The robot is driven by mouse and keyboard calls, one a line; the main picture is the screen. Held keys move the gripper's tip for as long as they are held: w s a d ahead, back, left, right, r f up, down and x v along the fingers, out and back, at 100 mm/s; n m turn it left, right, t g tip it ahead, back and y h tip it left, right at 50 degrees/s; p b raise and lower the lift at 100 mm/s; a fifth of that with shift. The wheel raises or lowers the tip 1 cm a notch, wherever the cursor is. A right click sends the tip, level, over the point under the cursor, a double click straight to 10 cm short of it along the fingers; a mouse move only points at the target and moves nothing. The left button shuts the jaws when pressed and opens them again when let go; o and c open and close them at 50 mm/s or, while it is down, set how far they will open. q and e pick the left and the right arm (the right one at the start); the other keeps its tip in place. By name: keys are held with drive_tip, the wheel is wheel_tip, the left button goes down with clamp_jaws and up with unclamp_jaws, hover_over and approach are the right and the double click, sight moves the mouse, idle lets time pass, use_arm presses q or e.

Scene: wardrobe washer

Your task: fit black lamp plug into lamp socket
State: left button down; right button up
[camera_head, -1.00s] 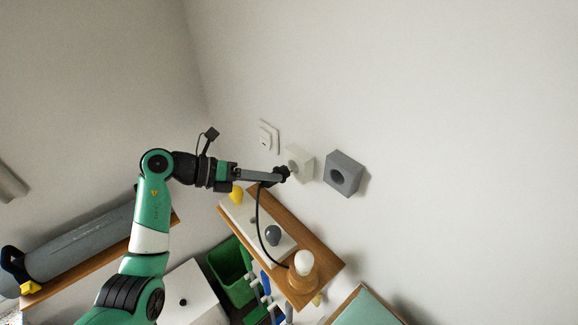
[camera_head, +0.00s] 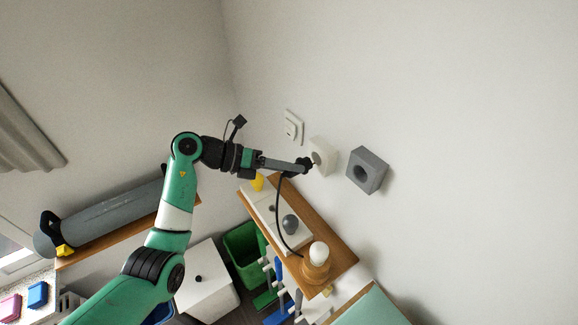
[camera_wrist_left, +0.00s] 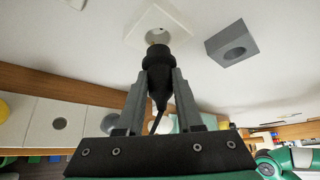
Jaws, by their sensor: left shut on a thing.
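My left gripper (camera_head: 300,166) is shut on the black lamp plug (camera_wrist_left: 158,68), which points at the wall. The white square socket (camera_head: 322,154) with a round recess is on the wall right in front of the plug; it also shows in the left wrist view (camera_wrist_left: 178,20). The plug's head covers the lower part of the recess there, and I cannot tell whether it touches. A black cord (camera_head: 277,222) hangs from the plug to the lamp (camera_head: 317,264), which has a wooden base and white bulb. My right gripper is not in view.
A grey square socket block (camera_head: 367,170) sits on the wall to the right of the white one. A flat white wall switch (camera_head: 293,127) is to the left. A wooden shelf (camera_head: 338,245) below holds the lamp and a white board with yellow and grey knobs.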

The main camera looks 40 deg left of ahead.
sight(298, 160)
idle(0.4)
use_arm(q)
drive_tip(key=shift+p, duration=0.3)
idle(0.5)
drive_tip(key=shift+p, duration=0.35)
drive_tip(key=shift+w+d+b, duration=0.3)
drive_tip(key=shift+w+b, duration=0.15)
drive_tip(key=shift+w, duration=0.55)
drive_tip(key=shift+w+d+b, duration=0.25)
drive_tip(key=shift+w+b, duration=0.15)
drive_tip(key=shift+w, duration=0.55)
drive_tip(key=shift+c, duration=2.4)
unclamp_jaws()
